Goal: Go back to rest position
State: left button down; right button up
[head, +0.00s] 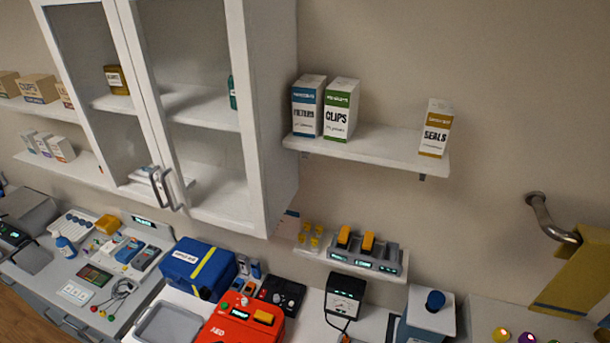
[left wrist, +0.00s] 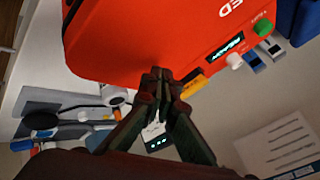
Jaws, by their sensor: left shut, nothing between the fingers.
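My left gripper (left wrist: 158,76) shows in the left wrist view with its dark fingers together and nothing between them. Its fingertips are in front of the lower edge of a red AED case (left wrist: 150,35); I cannot tell whether they touch it. In the head view the red AED case (head: 236,322) stands on the counter at the bottom, and neither of my grippers shows there. My right gripper is in neither view.
A white wall cabinet (head: 272,110) with glass doors hangs over the counter. A white shelf (head: 385,151) holds several boxes. A blue case (head: 180,272), a grey tray (head: 150,333) and a black device (head: 343,300) stand near the AED case. A bent metal pipe (head: 545,218) is at the right.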

pick_arm(q)
jog(key=s+a+f+n+g+y, duration=0.3)
jog(key=s+a+n+y, duration=0.2)
jog(key=s+a+n, duration=1.25)
jog(key=s+d+f+m+g+b, duration=0.15)
jog(key=f+b, duration=0.35)
jog(key=f, duration=1.4)
jog(key=s+d+f+m+b, duration=0.15)
jog(key=f+b, duration=0.25)
jog(key=f, duration=1.4)
jog(key=s+f+b, duration=0.4)
jog(key=s+f, duration=0.6)
jog(key=f, duration=0.3)
jog(key=s+f+g+b, duration=0.1)
jog(key=s+f+b, duration=0.3)
jog(key=s+f, duration=0.6)
notch_tip(320, 180, down, 4)
jog(key=shift+d+f+h, duration=0.1)
jog(key=shift+d+h, duration=0.25)
jog(key=shift+h, duration=0.05)
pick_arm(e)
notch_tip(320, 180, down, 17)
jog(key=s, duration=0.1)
pick_arm(q)
jog(key=shift+g, duration=0.25)
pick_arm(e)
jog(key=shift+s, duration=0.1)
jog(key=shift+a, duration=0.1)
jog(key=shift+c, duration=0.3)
